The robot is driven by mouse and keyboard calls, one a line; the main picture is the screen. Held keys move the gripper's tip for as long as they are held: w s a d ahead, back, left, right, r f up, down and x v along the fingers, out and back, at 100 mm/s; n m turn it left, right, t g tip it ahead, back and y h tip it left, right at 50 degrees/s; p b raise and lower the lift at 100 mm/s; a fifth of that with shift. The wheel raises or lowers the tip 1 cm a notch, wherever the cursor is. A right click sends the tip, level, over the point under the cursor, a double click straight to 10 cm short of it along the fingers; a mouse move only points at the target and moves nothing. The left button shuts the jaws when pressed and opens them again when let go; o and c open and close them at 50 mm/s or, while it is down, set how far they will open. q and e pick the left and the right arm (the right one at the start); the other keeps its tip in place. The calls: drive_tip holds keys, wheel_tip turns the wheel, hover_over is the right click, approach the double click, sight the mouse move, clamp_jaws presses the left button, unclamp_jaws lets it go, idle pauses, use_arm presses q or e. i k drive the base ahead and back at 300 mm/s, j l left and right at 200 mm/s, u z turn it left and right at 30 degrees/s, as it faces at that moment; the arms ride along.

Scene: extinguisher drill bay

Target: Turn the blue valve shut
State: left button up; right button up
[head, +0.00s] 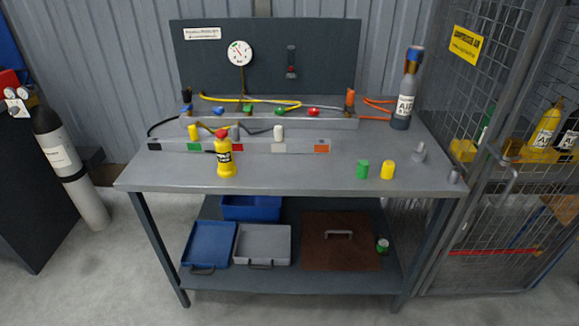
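A small blue valve handle (238,108) sits in the row of coloured handles on the grey manifold block (330,123) at the back of the bench. A round white gauge (239,52) hangs on the dark panel above. Neither of my grippers is in view.
A yellow bottle with a red cap (225,157) stands on the bench in front of the manifold. A grey air bottle (404,100) is back right. Yellow and orange hoses lie around the manifold. The bench's front middle is clear.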

sight(218, 110)
drive_tip(key=i+j+u, duration=0.35)
drive_tip(key=j, duration=0.2)
drive_tip(key=i+j+u, duration=0.35)
drive_tip(key=i+j, duration=0.15)
